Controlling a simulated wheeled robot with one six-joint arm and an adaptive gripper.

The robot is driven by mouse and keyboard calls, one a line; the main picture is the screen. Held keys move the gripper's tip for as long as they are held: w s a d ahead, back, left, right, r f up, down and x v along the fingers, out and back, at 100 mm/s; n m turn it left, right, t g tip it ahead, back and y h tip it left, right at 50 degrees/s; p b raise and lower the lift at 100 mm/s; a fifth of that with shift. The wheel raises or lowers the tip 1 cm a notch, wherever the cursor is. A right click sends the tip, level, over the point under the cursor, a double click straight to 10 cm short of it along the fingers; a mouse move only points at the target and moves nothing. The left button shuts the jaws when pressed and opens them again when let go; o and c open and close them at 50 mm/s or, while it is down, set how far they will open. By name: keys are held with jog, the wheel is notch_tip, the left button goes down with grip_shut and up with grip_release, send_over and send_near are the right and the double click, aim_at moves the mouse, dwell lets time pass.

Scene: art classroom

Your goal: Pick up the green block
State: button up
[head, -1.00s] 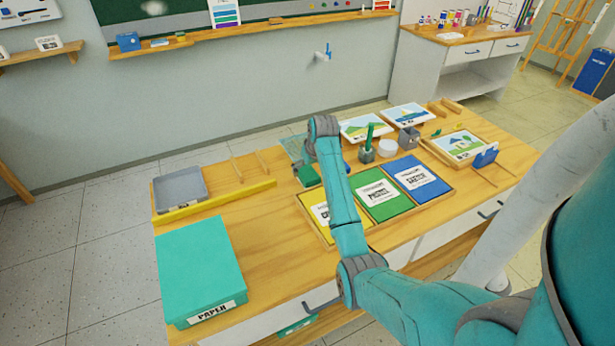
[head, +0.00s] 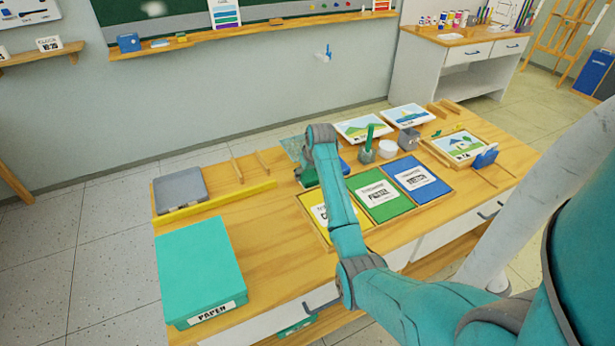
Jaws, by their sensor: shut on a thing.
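The green block (head: 310,178) is near the back middle of the wooden table, mostly hidden behind my arm. My gripper (head: 299,174) is at the block, just left of my arm's upper end. The jaws are small and partly covered by my arm, but they are shut on the green block. I cannot tell whether the block touches the table.
Bare tabletop lies between box and panels.

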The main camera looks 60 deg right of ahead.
notch_tip(320, 180, up, 10)
dwell(0.6)
